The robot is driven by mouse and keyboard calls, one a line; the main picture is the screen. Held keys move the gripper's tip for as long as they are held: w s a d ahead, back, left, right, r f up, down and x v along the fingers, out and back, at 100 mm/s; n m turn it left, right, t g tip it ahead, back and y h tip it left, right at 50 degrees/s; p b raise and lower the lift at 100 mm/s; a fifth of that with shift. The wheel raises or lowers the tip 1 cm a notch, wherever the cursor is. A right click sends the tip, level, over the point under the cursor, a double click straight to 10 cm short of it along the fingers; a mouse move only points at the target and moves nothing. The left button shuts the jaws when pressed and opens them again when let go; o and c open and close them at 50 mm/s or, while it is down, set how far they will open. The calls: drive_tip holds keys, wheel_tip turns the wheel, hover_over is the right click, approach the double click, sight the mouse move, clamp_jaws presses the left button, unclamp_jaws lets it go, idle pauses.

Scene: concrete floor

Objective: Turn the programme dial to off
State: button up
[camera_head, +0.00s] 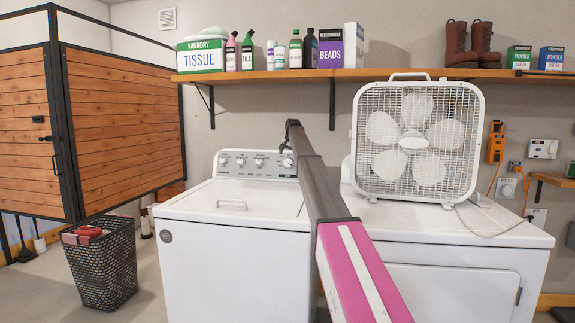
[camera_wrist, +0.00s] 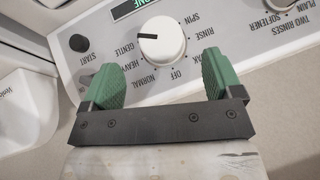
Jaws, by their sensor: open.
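The programme dial (camera_wrist: 163,42) is a white round knob on the washer's control panel (camera_wrist: 225,75). Printed words ring it, upside down in the wrist view, including OFF, NORMAL, HEAVY, GENTLE, SPIN and RINSE. Its black mark points left in that view, toward GENTLE, while OFF is below the knob. My gripper (camera_wrist: 160,66) is open, with one green finger pad to each side of the dial's lower part and gaps between. In the head view the arm reaches over the white washer (camera_head: 230,255) to the right end of its panel, where my gripper (camera_head: 289,146) is small.
A START button (camera_wrist: 79,43) and a softener knob (camera_wrist: 279,4) flank the dial. A box fan (camera_head: 415,140) stands on the right-hand machine (camera_head: 450,235). A shelf (camera_head: 370,75) with boxes and bottles runs above. A mesh basket (camera_head: 103,265) stands left of the washer.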

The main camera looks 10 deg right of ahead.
sight(288, 162)
drive_tip(key=x, duration=0.7)
drive_tip(key=shift+r, duration=0.1)
drive_tip(key=c, duration=0.9)
